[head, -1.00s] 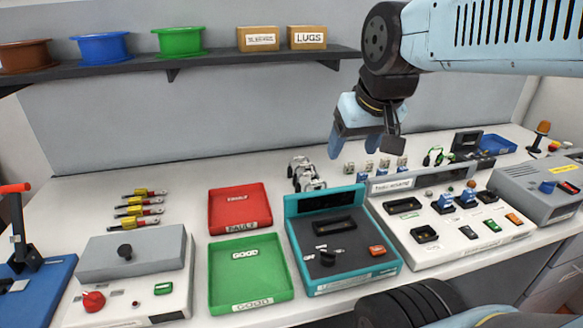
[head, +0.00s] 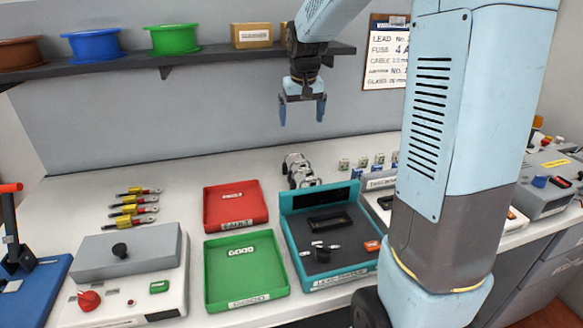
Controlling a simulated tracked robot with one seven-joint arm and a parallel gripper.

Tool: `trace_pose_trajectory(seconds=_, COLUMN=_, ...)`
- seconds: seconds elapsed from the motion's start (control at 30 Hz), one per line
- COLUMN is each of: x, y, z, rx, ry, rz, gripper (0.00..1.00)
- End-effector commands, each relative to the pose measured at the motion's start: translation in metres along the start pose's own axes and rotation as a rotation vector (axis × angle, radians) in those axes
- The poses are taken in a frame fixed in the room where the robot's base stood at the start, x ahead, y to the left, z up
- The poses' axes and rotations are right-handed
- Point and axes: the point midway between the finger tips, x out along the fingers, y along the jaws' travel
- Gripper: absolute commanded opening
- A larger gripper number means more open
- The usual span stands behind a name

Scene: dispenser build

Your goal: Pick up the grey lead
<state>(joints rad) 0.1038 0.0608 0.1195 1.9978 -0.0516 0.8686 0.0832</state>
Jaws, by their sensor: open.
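Several pale grey looped pieces (head: 300,171) lie bunched on the bench behind the teal tester; one of them may be the grey lead, but they are too small to tell apart. My gripper (head: 302,119) is open and empty, pointing down in front of the back wall. In the picture it is above the grey loops, clearly apart from them. My arm hides much of the right side of the bench.
The teal tester (head: 293,204), red tray (head: 234,220) and green tray (head: 219,299) stand in front. Several yellow-and-red pieces (head: 133,209) lie at left. Small blue-and-silver parts (head: 362,163) stand right of the loops. A shelf (head: 215,57) with spools overhangs the bench.

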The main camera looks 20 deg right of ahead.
Motion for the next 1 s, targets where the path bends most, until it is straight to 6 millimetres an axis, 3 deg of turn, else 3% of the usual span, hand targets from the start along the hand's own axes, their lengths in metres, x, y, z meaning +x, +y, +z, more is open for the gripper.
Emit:
trace_pose_trajectory(seconds=0.1, x=0.029, y=-0.001, z=-0.025, rx=0.006, ry=-0.031, rz=-0.006, gripper=1.00)
trace_pose_trajectory(seconds=0.33, x=0.063, y=-0.002, z=-0.051, rx=0.014, ry=-0.061, rz=-0.016, gripper=1.00)
trace_pose_trajectory(seconds=0.57, x=0.084, y=-0.003, z=-0.055, rx=0.016, ry=-0.069, rz=-0.018, gripper=1.00)
trace_pose_trajectory(seconds=1.0, x=0.150, y=-0.004, z=-0.049, rx=0.016, ry=-0.068, rz=-0.018, gripper=1.00)
